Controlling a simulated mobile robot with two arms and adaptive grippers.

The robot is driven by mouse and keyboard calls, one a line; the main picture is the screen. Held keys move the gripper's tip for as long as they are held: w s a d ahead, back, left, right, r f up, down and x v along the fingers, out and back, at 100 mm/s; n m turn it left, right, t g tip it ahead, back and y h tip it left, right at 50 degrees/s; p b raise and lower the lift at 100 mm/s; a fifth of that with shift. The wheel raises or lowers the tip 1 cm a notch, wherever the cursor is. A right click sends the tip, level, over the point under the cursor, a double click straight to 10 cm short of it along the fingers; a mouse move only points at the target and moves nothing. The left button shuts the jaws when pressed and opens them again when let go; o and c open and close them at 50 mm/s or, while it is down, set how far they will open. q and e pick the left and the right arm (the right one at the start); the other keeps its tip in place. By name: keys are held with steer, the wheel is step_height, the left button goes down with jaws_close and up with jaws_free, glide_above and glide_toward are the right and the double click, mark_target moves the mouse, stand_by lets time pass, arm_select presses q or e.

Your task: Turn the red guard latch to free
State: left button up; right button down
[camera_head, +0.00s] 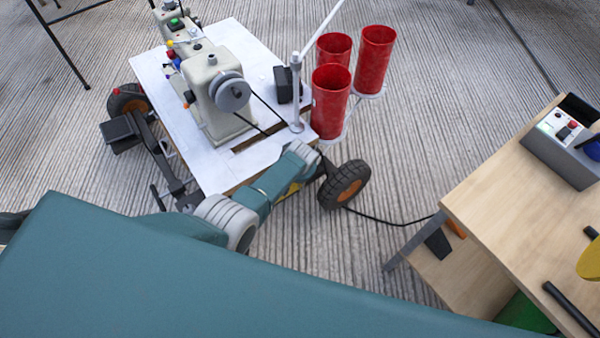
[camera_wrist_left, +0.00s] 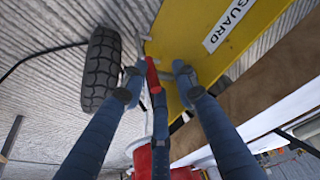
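The red guard latch (camera_wrist_left: 152,76) shows in the left wrist view as a narrow red bar beside the edge of the yellow guard panel (camera_wrist_left: 205,45), which carries a white "GUARD" label. My left gripper (camera_wrist_left: 157,82) has its two outer blue fingers spread on either side of the latch, with gaps showing. A dark blue piece, perhaps another finger, lies just below the latch; whether it touches cannot be told. In the head view my left arm (camera_head: 270,190) reaches the front edge of the sewing table, hiding the latch. My right gripper is not in view.
The white sewing table (camera_head: 180,120) carries a sewing machine (camera_head: 225,90). Red thread cones (camera_head: 331,102) stand at its right corner, near a black wheel (camera_head: 345,186). A wooden table (camera_head: 500,190) with a control box (camera_head: 562,145) stands right. A black cable crosses the floor.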

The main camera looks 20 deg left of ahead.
arm_select(q)
steer(key=shift+d+r, duration=0.1)
steer(key=shift+d, duration=0.15)
steer(key=v, duration=1.1)
steer(key=shift+s+r, duration=0.25)
steer(key=shift+r, duration=0.1)
steer(key=shift+a, duration=0.1)
